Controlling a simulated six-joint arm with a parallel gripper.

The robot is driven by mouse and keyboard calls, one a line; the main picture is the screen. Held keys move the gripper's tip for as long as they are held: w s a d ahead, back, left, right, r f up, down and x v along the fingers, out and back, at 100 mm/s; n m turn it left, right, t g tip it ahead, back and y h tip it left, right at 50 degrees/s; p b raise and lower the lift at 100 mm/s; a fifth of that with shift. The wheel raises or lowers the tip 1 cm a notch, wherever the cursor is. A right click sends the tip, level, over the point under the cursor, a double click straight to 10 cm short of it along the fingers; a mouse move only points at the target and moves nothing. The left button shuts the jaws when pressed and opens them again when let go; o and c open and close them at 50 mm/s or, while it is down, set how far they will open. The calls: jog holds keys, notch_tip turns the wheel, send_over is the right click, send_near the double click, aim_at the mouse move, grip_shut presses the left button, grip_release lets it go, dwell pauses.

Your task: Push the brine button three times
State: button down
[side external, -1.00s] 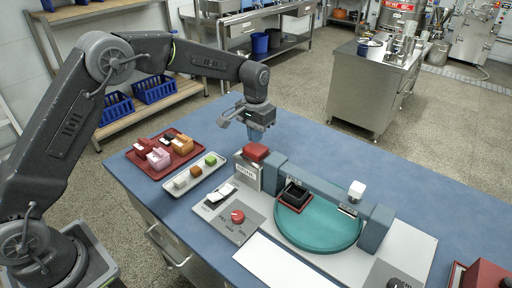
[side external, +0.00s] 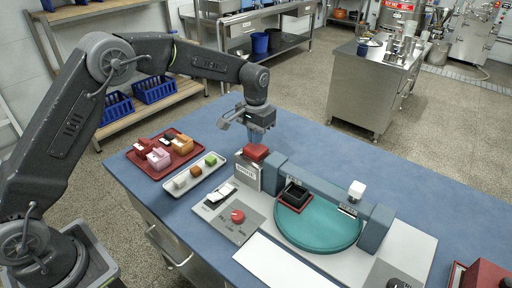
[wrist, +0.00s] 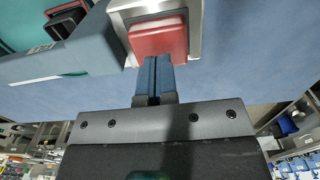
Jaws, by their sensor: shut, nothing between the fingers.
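A red push-button (side external: 256,152) sits on top of a grey box (side external: 247,175) at the left end of the blue-grey bridge; the label on the box is too small to read surely. The red button also shows in the wrist view (wrist: 158,38). A white knob or button (side external: 357,189) stands on the bridge's right part. My gripper (side external: 259,141) is shut and empty, pointing down just above and behind the red button. In the wrist view its blue fingertips (wrist: 154,58) overlap the button's near edge; I cannot tell whether they touch it.
A red tray (side external: 160,170) and a white tray (side external: 178,190) with small blocks are at left. The blue table behind is clear.

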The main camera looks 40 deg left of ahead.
aim_at(256, 147)
jog(key=shift+f, duration=1.95)
jog(key=shift+r, duration=3.85)
jog(key=shift+f, duration=1.7)
jog(key=shift+f, duration=0.6)
